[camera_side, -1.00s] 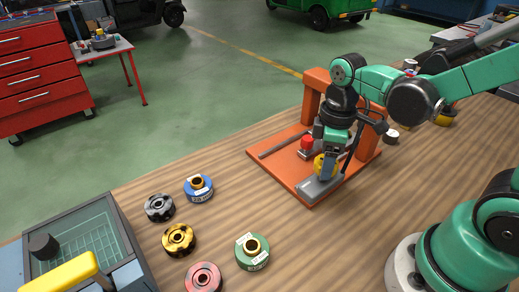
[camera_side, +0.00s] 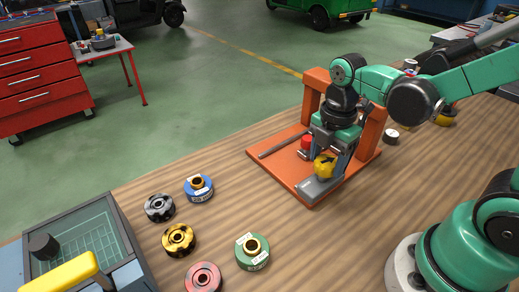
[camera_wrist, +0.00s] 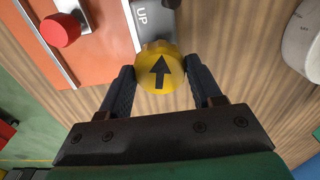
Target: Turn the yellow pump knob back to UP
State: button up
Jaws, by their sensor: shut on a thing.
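The yellow pump knob (camera_wrist: 150,82) shows in the wrist view with a black arrow on its face. The arrow points up the picture, toward the grey plate (camera_wrist: 165,18) marked "UP". In the side view the knob (camera_side: 324,166) sits on the grey plate on the orange lift base (camera_side: 292,174). My gripper (camera_side: 327,158) is over the knob. In the wrist view its two dark fingers (camera_wrist: 160,84) are on either side of the knob, shut on it.
A red button (camera_wrist: 60,30) is on the orange base beside the knob, and an orange frame (camera_side: 372,130) stands behind. Several ring-shaped parts, such as a green one (camera_side: 252,252), lie on the wooden table. A grey tray (camera_side: 112,215) is at the lower left.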

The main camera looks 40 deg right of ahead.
aim_at(327, 161)
jog(key=shift+n, duration=1.3)
jog(key=o, duration=1.3)
jog(key=shift+c, duration=0.2)
jog(key=shift+r, duration=0.1)
jog(key=shift+r, duration=2.75)
